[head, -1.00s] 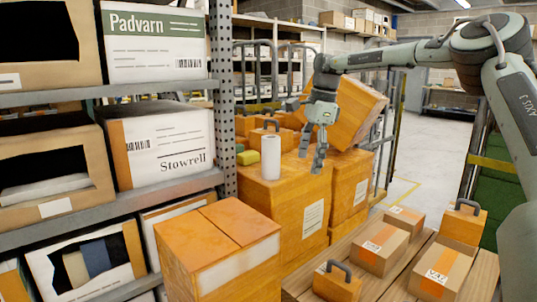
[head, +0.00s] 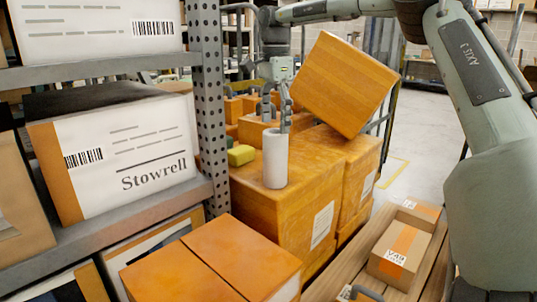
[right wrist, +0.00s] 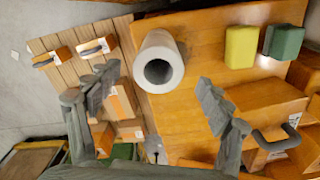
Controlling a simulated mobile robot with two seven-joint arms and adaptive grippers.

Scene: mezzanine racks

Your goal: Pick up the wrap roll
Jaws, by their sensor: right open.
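The wrap roll (head: 275,160) is a white cylinder standing upright on top of a large orange box (head: 243,193). In the right wrist view the wrap roll (right wrist: 159,62) shows its hollow end, lying beyond and between the spread fingers. My right gripper (head: 276,112) is open and points down, close behind the roll's top in the head view. In the right wrist view its two fingers (right wrist: 157,97) are wide apart with nothing between their tips. I cannot tell whether a finger touches the roll. My left gripper is not in view.
A yellow block (head: 241,155) stands on the same box, left of the roll; a green block (right wrist: 284,41) is beside it. A tilted orange box (head: 345,84) leans behind on the right. A perforated rack post (head: 211,110) stands close on the left.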

